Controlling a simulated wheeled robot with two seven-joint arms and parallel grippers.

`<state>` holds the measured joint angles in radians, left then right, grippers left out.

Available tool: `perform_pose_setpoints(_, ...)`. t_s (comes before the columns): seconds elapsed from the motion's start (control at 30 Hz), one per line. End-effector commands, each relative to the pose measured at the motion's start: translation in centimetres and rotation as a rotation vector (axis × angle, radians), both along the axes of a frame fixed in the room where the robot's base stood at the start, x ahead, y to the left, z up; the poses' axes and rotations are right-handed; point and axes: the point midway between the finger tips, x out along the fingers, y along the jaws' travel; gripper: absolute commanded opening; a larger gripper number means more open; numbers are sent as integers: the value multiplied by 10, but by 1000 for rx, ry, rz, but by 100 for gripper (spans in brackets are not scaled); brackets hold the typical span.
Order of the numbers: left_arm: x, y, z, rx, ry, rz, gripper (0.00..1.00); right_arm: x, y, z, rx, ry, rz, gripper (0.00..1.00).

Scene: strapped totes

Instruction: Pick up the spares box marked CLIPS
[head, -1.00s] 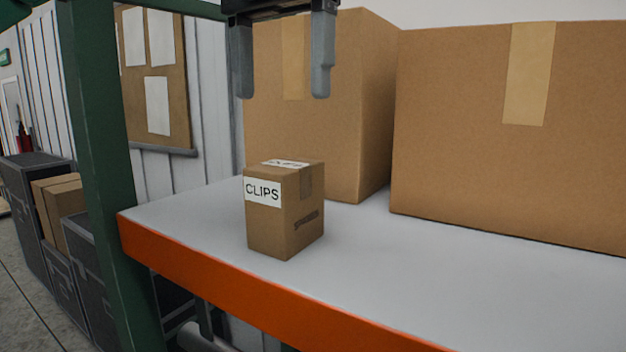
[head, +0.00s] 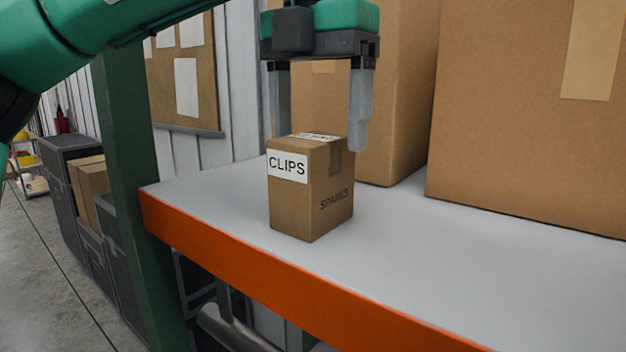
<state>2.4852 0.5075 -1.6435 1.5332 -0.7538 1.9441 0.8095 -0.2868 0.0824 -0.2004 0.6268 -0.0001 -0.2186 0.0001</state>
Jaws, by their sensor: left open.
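The spares box marked CLIPS (head: 305,195) is a small brown carton standing upright on the shelf, near its orange front edge. A white CLIPS label is on its left face, another label is on top, and SPARES is printed on its right face. My left gripper (head: 318,140) points down from above, open. Its fingertips are at about the height of the box top, one at the left rear and one at the right. I cannot tell whether they touch the box. My right gripper is not in view.
The grey shelf (head: 430,265) has an orange front beam (head: 260,275) and a green upright (head: 135,190) at left. Two large cartons stand behind, one behind the gripper (head: 405,100) and one at right (head: 530,130). The shelf right of the box is clear.

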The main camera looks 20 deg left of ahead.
Motion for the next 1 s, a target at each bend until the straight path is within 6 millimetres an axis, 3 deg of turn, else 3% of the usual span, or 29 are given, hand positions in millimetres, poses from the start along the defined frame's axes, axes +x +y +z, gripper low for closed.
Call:
perform_pose_setpoints(0.33,-5,3,-28,2,2,0,76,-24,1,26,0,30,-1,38)
perform_pose_setpoints(0.5,-5,3,-46,0,1,1,76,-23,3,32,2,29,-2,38)
perform_pose_setpoints(0.8,-4,3,-51,0,1,2,76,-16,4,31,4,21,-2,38)
perform_pose_setpoints(1.0,-4,3,-51,0,0,2,37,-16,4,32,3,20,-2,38)
